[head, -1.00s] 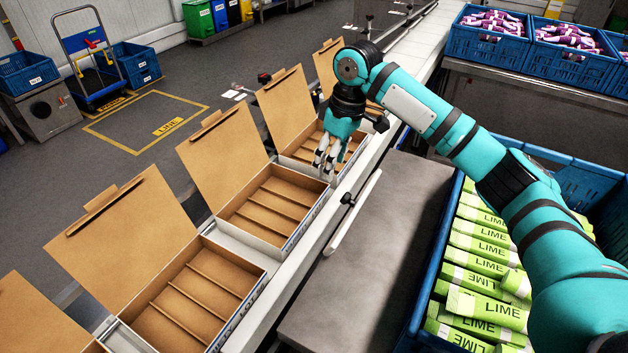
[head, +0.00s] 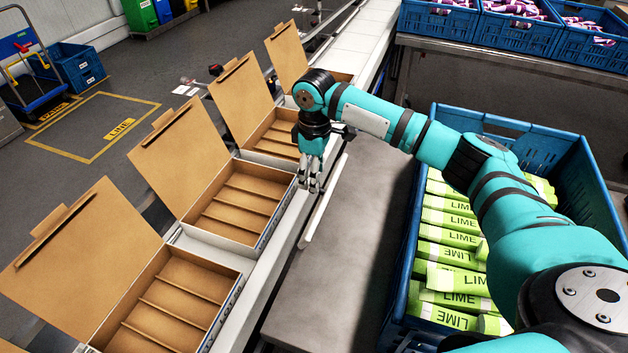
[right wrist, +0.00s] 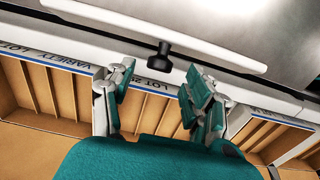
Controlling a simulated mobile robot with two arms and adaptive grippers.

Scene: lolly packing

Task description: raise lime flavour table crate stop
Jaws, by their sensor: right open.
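A blue crate (head: 402,268) full of lime sleeves (head: 450,250) stands at the right in the head view, partly covered by my right arm. A white bar (head: 325,207) lies along the near side of the conveyor, at the left edge of a grey table top (head: 350,245). In the right wrist view the white bar (right wrist: 150,28) runs across the top, with a black knob (right wrist: 160,62) at its edge. My right gripper (head: 311,187) is open and empty, pointing down beside the bar; its spread fingers (right wrist: 160,92) show below the knob. My left gripper is out of view.
Open cardboard boxes (head: 190,285) with dividers line the conveyor, their lids raised. Blue crates of purple sleeves (head: 440,18) stand on a table at the back right. The grey table top between conveyor and lime crate is clear.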

